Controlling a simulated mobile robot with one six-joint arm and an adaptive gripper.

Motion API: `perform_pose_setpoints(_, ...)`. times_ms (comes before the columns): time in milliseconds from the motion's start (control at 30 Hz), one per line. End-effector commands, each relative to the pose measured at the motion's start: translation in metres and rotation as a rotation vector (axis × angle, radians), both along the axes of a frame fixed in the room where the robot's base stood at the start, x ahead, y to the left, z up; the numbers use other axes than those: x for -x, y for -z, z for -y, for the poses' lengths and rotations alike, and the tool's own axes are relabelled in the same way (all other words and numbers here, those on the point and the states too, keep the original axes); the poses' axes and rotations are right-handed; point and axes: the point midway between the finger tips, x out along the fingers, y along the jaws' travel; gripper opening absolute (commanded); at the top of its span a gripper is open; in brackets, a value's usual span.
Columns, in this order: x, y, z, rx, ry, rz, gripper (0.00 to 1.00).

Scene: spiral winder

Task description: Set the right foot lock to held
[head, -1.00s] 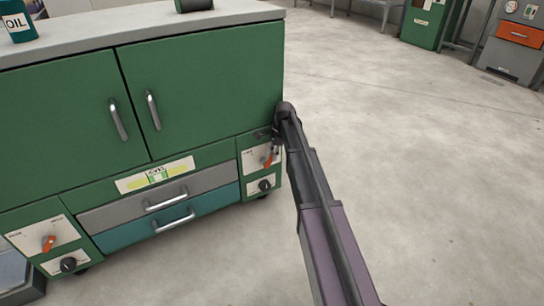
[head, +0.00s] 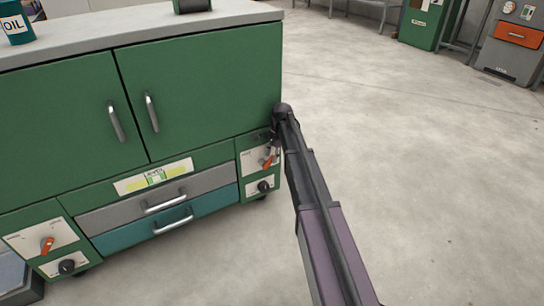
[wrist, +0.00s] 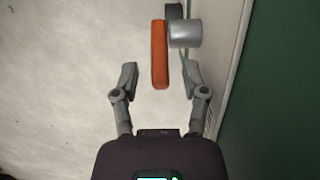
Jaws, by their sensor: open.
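The right foot lock is an orange lever (head: 267,162) on a white plate at the cabinet's lower right corner. My gripper (head: 275,138) is beside it and partly covers its plate. In the wrist view the orange lever (wrist: 160,55) points toward me from a silver hub (wrist: 185,33). My gripper (wrist: 160,78) is open there, one finger on each side of the lever's near end in the picture. Gaps show on both sides and no contact is visible. The plate's lettering is too small to read.
A black knob (head: 264,186) sits below the right lever. A second orange lever (head: 47,244) and black knob (head: 67,266) are on the left panel. Two drawers (head: 158,200) with bar handles lie between. The floor (head: 430,180) to the right is clear.

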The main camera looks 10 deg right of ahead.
Motion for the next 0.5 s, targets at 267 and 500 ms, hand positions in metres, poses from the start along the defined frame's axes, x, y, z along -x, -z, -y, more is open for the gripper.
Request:
perform_pose_setpoints(267, 0.003, -0.004, -0.006, 0.098, -0.001, 0.032, 0.57)
perform_pose_setpoints(500, 0.005, -0.006, -0.012, 0.222, -0.002, 0.073, 0.57)
